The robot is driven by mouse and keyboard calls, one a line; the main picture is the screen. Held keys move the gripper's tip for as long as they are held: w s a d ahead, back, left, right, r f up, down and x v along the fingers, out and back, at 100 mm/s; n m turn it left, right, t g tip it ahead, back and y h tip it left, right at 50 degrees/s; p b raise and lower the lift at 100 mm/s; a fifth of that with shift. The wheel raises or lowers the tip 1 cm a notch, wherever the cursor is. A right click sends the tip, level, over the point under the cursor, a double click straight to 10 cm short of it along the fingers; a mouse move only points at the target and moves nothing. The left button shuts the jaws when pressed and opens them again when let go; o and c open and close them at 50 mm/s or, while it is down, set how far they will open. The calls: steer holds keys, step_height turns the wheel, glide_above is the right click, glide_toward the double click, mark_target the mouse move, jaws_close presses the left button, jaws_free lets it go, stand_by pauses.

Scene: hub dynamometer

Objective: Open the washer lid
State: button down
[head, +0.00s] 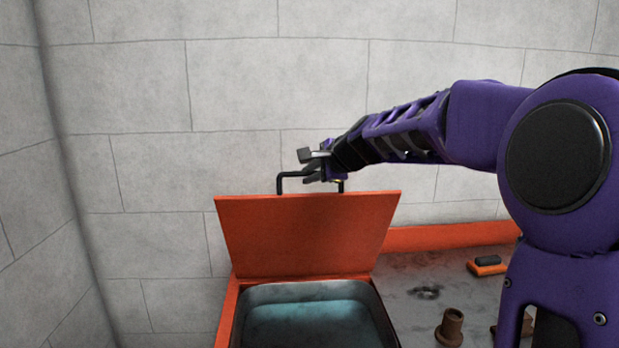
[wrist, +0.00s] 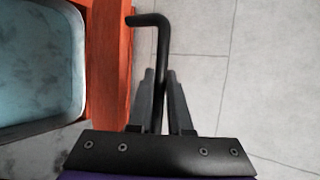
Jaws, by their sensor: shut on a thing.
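The washer lid (head: 306,235) is a flat orange panel, standing raised nearly upright at the back of the washer in the head view. Its black bar handle (head: 290,175) sticks up from the lid's top edge, and it also shows in the wrist view (wrist: 152,22). My gripper (head: 312,165) is at the handle, its fingers on either side of the bar. In the wrist view my gripper (wrist: 159,75) is shut on the handle. The washer basin (head: 316,322) is uncovered, with bluish liquid or a bluish bottom inside. Part of the handle is hidden behind my fingers.
A grey worktop (head: 425,270) lies right of the basin, holding a brown knobbed part (head: 450,326) and an orange and black block (head: 487,266). A grey block wall (head: 240,90) stands close behind the lid. My arm reaches in from the right.

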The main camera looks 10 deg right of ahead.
steer(key=shift+w+r, duration=0.15)
steer(key=shift+w, duration=0.1)
steer(key=shift+d, duration=0.1)
steer(key=c, duration=0.8)
jaws_free()
steer(key=shift+c, duration=0.2)
